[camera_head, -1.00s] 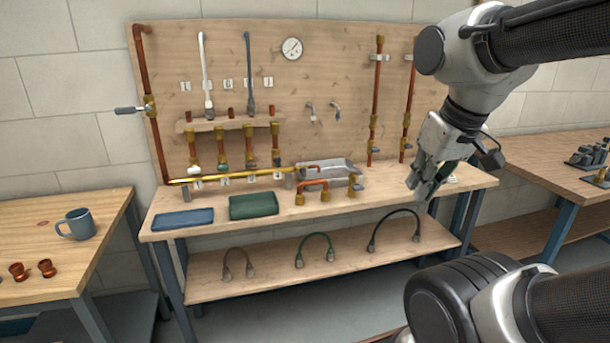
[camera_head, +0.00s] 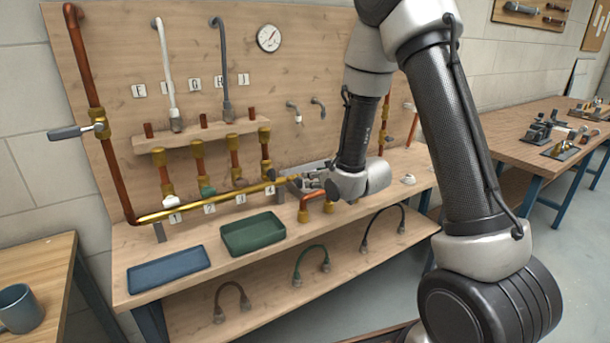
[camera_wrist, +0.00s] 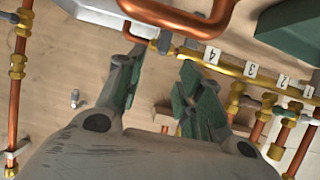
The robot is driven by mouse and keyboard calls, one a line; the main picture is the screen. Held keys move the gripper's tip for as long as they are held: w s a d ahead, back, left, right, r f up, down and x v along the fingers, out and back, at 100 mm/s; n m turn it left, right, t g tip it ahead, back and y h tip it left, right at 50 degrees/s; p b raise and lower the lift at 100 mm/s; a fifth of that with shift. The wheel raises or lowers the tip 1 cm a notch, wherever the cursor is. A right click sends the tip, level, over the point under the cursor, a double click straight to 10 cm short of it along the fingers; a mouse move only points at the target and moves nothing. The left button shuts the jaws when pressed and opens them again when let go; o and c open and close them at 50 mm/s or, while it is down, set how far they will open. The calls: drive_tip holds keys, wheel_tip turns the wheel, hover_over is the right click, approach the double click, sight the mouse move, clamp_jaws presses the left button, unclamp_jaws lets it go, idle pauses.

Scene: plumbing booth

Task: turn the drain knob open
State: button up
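A small dark knob (camera_wrist: 165,42), which looks like the drain knob, sits at the end of the brass manifold pipe (camera_wrist: 225,68) in the wrist view. The same brass pipe (camera_head: 225,199) runs along the bench in the head view. My gripper (camera_wrist: 162,60) is open, its two greenish fingers spread on either side of the knob's line. The knob shows between and just beyond the fingertips; I cannot tell whether they touch it. In the head view my gripper (camera_head: 306,181) is at the pipe's right end, by the metal tray (camera_head: 313,167), and hides the knob there.
A copper U-pipe (camera_head: 318,195) stands close to my gripper. A green tray (camera_head: 252,234) and a blue tray (camera_head: 168,269) lie on the bench front. Upright copper pipes (camera_head: 232,158) with valves rise behind the manifold. The bench's right end is mostly clear.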

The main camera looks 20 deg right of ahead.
sight(301, 179)
drive_tip(key=shift+w+a+f, duration=0.35)
drive_tip(key=shift+w+f, duration=0.2)
drive_tip(key=shift+f, duration=0.05)
drive_tip(key=x, duration=0.7)
drive_tip(key=shift+w+r, duration=0.1)
drive_tip(key=shift+w, duration=0.15)
drive_tip(key=shift+a+t, duration=0.1)
drive_tip(key=shift+t, duration=0.2)
clamp_jaws()
